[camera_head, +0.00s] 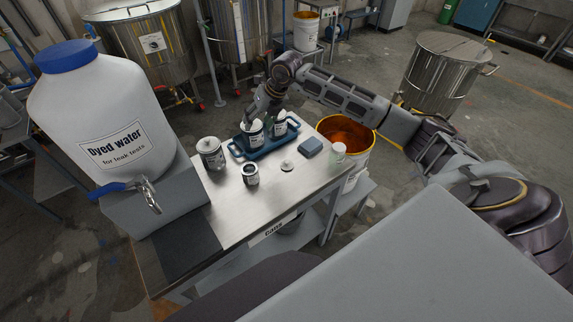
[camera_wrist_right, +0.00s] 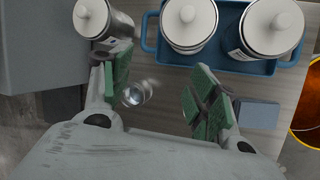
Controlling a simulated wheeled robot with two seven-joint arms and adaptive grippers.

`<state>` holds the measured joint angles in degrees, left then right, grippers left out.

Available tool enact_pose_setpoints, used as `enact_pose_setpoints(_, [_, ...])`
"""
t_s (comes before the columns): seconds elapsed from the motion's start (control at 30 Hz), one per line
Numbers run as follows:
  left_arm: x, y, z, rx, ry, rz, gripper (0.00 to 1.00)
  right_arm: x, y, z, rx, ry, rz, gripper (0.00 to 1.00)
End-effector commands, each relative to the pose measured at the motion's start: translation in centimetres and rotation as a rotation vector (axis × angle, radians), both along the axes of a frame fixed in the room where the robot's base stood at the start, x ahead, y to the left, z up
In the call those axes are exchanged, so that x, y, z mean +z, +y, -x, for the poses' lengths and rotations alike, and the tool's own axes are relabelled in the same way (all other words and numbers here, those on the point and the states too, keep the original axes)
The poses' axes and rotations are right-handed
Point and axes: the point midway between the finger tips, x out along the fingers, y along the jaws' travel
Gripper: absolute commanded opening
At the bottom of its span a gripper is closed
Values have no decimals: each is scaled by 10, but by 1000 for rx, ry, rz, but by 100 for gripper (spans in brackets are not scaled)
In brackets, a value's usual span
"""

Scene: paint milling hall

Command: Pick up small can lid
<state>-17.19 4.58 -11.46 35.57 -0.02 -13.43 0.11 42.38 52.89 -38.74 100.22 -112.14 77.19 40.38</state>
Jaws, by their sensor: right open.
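The small can lid (camera_head: 287,166) lies flat on the metal bench, a pale disc with a small knob. The small open can (camera_head: 250,174) stands to its left. My right gripper (camera_head: 258,112) is open and empty, above the bench in the head view. In the right wrist view its green-padded fingers (camera_wrist_right: 161,98) are spread wide. A small shiny round thing (camera_wrist_right: 136,93), apparently the open can, shows between them, nearer the left finger. I cannot make out the lid there; the right finger may hide it. My left gripper is not in view.
A blue tray (camera_head: 237,154) with lidded cans stands behind the lid. A lidded can (camera_head: 210,153) is left of it. A blue-grey block (camera_head: 310,147), a pale green cup (camera_head: 338,153) and an orange-lined bucket (camera_head: 356,145) are right. A dyed-water jug (camera_head: 100,115) stands left. The front bench is clear.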

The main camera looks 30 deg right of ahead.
Motion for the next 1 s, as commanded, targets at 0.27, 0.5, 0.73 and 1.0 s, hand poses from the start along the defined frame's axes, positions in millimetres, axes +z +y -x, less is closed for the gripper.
enact_pose_setpoints(0.27, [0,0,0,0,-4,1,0,-13,-21,23,-271,177,15,60])
enact_pose_setpoints(0.5, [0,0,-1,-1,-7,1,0,-19,-38,42,-519,303,33,60])
enact_pose_setpoints(0.73, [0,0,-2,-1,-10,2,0,-22,-50,60,-761,398,51,60])
enact_pose_setpoints(1.0, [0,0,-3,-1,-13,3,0,-23,-60,75,-1048,475,53,60])
